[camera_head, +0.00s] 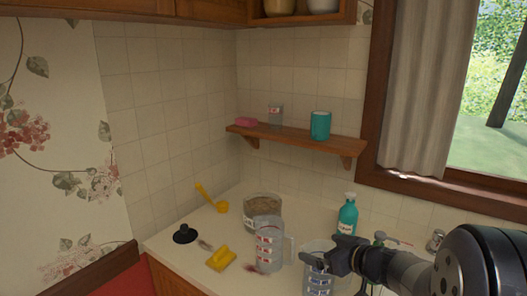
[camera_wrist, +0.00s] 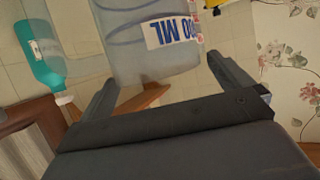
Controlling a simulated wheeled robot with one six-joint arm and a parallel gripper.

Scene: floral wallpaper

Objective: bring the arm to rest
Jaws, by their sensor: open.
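My gripper (camera_head: 322,250) is at the lower right of the head view, with my dark arm reaching in from the right. Its two fingers stand apart in the wrist view (camera_wrist: 166,88), with nothing clasped between them. A clear measuring jug (camera_head: 318,275) stands on the counter close to my gripper, partly hidden by it. In the wrist view, a clear jug with a "ML" label (camera_wrist: 150,45) is just beyond the fingertips; I cannot tell whether they touch.
A second measuring jug (camera_head: 268,248), a glass bowl (camera_head: 262,208), a teal bottle (camera_head: 348,215), a yellow sponge (camera_head: 221,259), a yellow ladle (camera_head: 212,200) and a black plug (camera_head: 185,235) are on the counter. A wooden shelf (camera_head: 290,136) holds a teal cup (camera_head: 320,126). A curtained window is at right.

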